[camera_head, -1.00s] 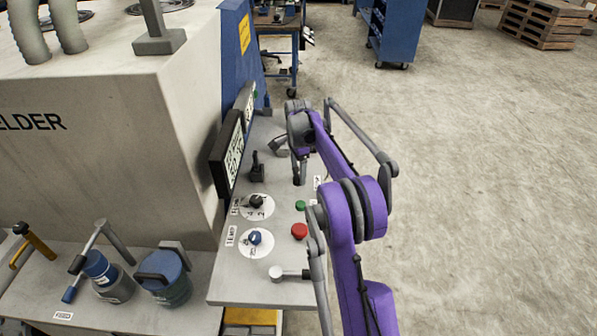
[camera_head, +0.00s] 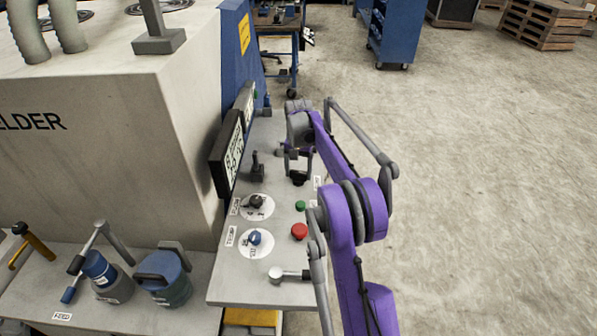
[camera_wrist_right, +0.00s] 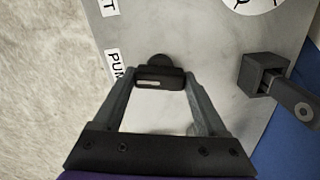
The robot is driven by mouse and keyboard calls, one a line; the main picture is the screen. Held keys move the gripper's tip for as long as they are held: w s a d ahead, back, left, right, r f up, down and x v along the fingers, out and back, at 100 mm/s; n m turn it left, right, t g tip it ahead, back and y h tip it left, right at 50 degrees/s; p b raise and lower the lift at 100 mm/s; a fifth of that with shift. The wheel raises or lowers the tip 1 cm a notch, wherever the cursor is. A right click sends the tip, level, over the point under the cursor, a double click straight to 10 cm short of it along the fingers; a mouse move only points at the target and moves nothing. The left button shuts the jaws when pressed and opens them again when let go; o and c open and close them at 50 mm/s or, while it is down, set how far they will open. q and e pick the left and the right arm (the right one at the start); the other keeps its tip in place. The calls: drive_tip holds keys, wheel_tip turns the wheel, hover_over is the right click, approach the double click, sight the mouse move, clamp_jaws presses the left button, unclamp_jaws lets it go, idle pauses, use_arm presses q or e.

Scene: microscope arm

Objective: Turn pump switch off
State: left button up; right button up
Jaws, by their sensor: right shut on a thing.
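The pump switch (camera_wrist_right: 160,77) is a small black part with a slot-like lighter mark, on the grey control panel (camera_wrist_right: 205,30). In the right wrist view it sits between the fingertips of my right gripper (camera_wrist_right: 160,82), which is shut on it. A partly hidden label starting "PU" (camera_wrist_right: 115,66) lies beside it. In the head view the switch (camera_head: 299,178) shows as a dark knob below my right gripper (camera_head: 298,162), past the green button. My left gripper is not in view.
A green button (camera_head: 300,206), a red button (camera_head: 299,231), two dials (camera_head: 255,203) (camera_head: 255,239) and a black lever (camera_head: 257,170) stand on the same panel. A display (camera_head: 232,155) rises at the panel's left edge. Open floor lies to the right.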

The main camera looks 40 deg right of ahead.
sight(298, 172)
drive_tip(key=shift+n, duration=1.2)
drive_tip(key=o, duration=1.3)
drive_tip(key=shift+r, duration=0.1)
wheel_tip(298, 172, up, 11)
drive_tip(key=shift+p, duration=0.4)
